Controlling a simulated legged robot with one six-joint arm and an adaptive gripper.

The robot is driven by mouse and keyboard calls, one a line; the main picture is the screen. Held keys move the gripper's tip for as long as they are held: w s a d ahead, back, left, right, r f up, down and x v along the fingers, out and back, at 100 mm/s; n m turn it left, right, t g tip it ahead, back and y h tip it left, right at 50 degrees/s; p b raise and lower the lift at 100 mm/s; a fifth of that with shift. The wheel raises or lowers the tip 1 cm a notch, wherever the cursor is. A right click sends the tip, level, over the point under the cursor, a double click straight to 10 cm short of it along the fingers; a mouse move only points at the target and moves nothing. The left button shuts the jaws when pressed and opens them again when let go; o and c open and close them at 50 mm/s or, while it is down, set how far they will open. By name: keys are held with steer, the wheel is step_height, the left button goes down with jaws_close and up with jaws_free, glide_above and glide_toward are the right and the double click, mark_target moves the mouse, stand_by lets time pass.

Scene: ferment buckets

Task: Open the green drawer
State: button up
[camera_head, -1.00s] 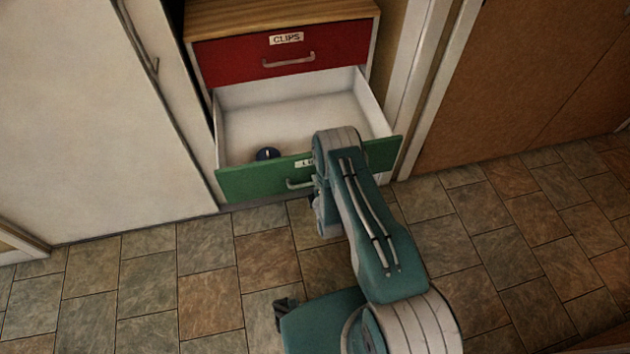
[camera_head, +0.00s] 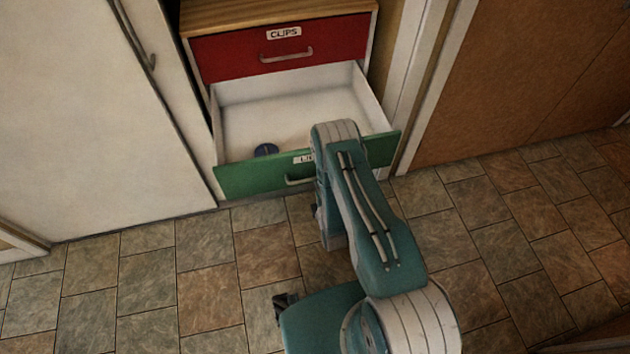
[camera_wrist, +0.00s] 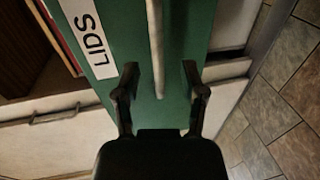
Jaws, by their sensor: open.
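The green drawer (camera_head: 255,180) is pulled out from the cabinet in the head view, with its white inside showing. A dark blue round object (camera_head: 266,150) lies in it near the front. In the wrist view the green front (camera_wrist: 182,60) bears a white "LIDS" label (camera_wrist: 90,38) and a pale bar handle (camera_wrist: 156,50). My gripper (camera_wrist: 160,80) is open, with one finger on each side of the handle's end and gaps to both. In the head view my arm hides the gripper and part of the drawer front.
A shut red drawer (camera_head: 230,56) labelled "CLIPS" sits above the green one, under a wooden top (camera_head: 270,12). A tall white door (camera_head: 80,110) stands at left and a brown door (camera_head: 530,80) at right. The tiled floor (camera_head: 130,270) in front is clear.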

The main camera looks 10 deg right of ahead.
steer(key=v, duration=0.6)
steer(key=shift+s, duration=0.1)
steer(key=w+r+m+g, duration=0.1)
steer(key=w+r+m, duration=0.1)
steer(key=w+r, duration=0.35)
steer(key=w+r+m+g, duration=0.1)
steer(key=w+r+m, duration=0.15)
steer(key=r, duration=0.65)
steer(key=w+r+m+g, duration=0.15)
steer(key=w+r, duration=0.25)
steer(key=r, duration=0.4)
step_height(320, 180, up, 10)
steer(key=s+m+g, duration=0.1)
steer(key=s+m, duration=0.1)
steer(key=m, duration=0.1)
steer(key=s+r+m+g, duration=0.3)
steer(key=s+r+m, duration=0.2)
steer(key=s+r, duration=0.8)
steer(key=s+r+m+g, duration=0.1)
steer(key=s+r+m, duration=0.1)
steer(key=s, duration=0.6)
steer(key=s+r+m+g, duration=0.1)
steer(key=s+r, duration=0.3)
steer(key=s, duration=0.5)
steer(key=shift+a+m, duration=0.15)
steer(key=shift+m, duration=0.35)
